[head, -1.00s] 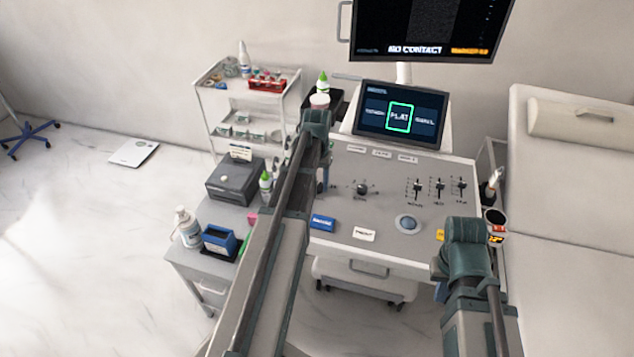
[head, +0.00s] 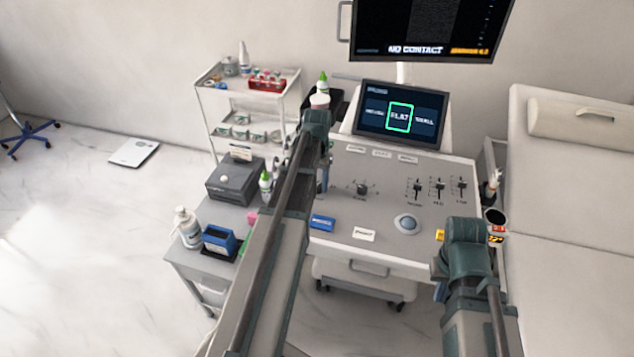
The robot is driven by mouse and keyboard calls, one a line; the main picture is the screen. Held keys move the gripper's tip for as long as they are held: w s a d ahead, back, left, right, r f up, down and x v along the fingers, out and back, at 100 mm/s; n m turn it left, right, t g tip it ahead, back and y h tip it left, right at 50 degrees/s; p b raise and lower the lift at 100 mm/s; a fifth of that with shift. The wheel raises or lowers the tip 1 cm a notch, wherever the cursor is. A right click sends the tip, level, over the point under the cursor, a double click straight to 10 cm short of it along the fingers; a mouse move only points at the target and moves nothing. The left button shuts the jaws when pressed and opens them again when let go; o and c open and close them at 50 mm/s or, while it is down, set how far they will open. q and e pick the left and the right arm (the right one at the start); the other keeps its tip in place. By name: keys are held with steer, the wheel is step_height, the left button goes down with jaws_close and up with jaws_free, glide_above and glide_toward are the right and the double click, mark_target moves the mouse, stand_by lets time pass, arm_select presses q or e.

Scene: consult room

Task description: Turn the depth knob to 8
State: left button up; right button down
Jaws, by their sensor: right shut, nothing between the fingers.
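The small dark knob (head: 362,188) sits on the left half of the grey console panel (head: 385,170), with small marks around it. Its pointer is too small to read. A tilted display (head: 402,113) behind the panel has a green-framed middle box with blurred text. My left gripper (head: 323,178) is mostly hidden by its arm, left of the knob and apart from it; its jaws cannot be made out. My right gripper (head: 440,268) is at the panel's front right, partly hidden by its wrist, shut and empty, well away from the knob.
Several sliders (head: 438,188) stand right of the knob, and a trackball (head: 407,224) lies in front of them. A cart (head: 195,262) stands left, a couch (head: 575,200) right.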

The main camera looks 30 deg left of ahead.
arm_select(q)
steer(key=o, duration=0.4)
step_height(320, 180, up, 14)
steer(key=p, duration=1.3)
steer(key=shift+p, duration=0.4)
steer(key=shift+f, duration=0.1)
steer(key=shift+d, duration=0.1)
steer(key=s+d+f+m+b, duration=0.1)
steer(key=s+d, duration=0.4)
steer(key=d, duration=0.5)
steer(key=s+d+f+m+b, duration=0.1)
steer(key=s+d+f+b, duration=0.1)
steer(key=s+d, duration=0.4)
steer(key=s+d+f+m+y+b, duration=0.1)
steer(key=s+d, duration=0.4)
steer(key=d, duration=0.9)
steer(key=shift+s+d+f+m+b, duration=0.25)
steer(key=shift+s+f+m+b, duration=0.15)
steer(key=shift+f+m+b, duration=0.15)
